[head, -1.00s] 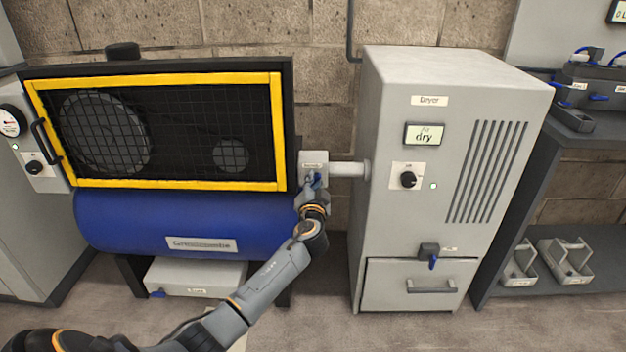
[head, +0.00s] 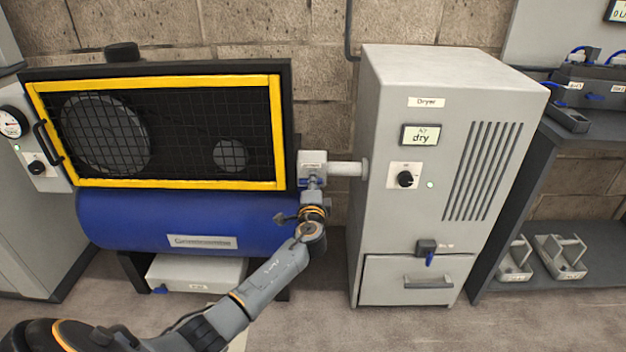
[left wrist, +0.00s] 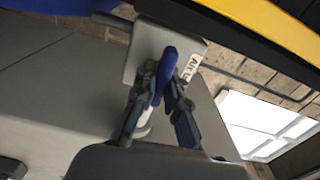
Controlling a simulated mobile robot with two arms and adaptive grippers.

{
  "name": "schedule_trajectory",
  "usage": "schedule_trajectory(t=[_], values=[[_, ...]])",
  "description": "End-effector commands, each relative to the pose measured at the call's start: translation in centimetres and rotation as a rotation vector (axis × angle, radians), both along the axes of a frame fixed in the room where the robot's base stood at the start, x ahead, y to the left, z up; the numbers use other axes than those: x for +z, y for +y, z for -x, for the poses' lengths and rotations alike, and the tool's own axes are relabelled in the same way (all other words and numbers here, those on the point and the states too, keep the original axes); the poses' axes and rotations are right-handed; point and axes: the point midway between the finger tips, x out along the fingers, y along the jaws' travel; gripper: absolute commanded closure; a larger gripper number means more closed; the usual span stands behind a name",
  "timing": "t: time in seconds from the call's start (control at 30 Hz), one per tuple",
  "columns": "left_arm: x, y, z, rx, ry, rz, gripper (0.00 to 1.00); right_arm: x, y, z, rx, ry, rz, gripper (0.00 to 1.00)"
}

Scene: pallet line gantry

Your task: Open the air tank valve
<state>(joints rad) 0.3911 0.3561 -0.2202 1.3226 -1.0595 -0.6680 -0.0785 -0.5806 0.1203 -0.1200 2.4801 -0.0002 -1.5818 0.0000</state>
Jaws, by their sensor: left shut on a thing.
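The air tank valve is a pale grey block (head: 313,160) on the pipe between the blue tank (head: 190,222) and the dryer. Its blue lever (left wrist: 165,72) shows in the left wrist view, between my fingers. My left gripper (left wrist: 162,85) is shut on the blue lever. In the head view my left gripper (head: 313,184) is at the valve's underside and hides most of the lever. The label beside the lever is partly readable as "AIR". My right gripper is not in view.
The grey dryer cabinet (head: 385,230) stands just right of the valve, with a display reading "dry" (head: 420,135). A yellow-framed mesh guard (head: 278,130) is close on the left. A dark shelf (head: 560,295) stands at the far right. Floor in front is clear.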

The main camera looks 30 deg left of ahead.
Motion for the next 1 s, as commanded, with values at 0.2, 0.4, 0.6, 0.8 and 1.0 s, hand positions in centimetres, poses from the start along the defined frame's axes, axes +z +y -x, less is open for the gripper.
schedule_trajectory(t=[0.2,0.4,0.6,0.8,1.0], values=[[-0.07,-0.09,-0.01,-0.002,0.028,-0.045,1.00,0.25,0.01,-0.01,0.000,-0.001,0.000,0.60],[-0.12,-0.11,-0.01,-0.002,0.036,-0.057,1.00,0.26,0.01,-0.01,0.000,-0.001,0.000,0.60],[-0.14,-0.11,-0.01,-0.003,0.037,-0.058,1.00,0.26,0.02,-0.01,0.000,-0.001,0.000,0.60],[-0.14,-0.11,-0.01,-0.002,0.036,-0.057,0.66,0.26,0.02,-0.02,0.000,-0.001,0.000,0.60],[-0.10,-0.06,0.00,-0.001,0.035,-0.056,0.65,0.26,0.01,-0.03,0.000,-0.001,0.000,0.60]])
